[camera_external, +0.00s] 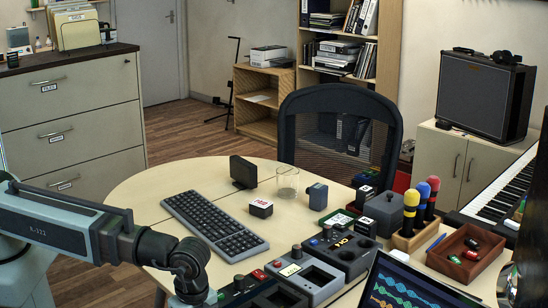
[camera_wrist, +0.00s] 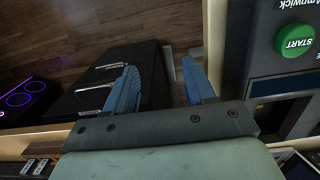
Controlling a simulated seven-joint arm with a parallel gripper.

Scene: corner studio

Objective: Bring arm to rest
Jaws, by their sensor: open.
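My gripper (camera_wrist: 158,76) shows in the wrist view with its two blue fingers apart and nothing between them. In the external view my arm reaches in from the left edge. Its wrist bends down at the front left of the table (camera_external: 150,185), and the bottom edge of the picture cuts off my gripper there. In the wrist view a black box-like thing with two metal handles (camera_wrist: 110,68) lies beyond the left finger. A grey panel with a green START button (camera_wrist: 296,40) is to the right of the fingers.
Grey devices (camera_external: 305,275) crowd the front. A wooden tray (camera_external: 465,253) and laptop (camera_external: 405,290) are right. The table's left side is clear.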

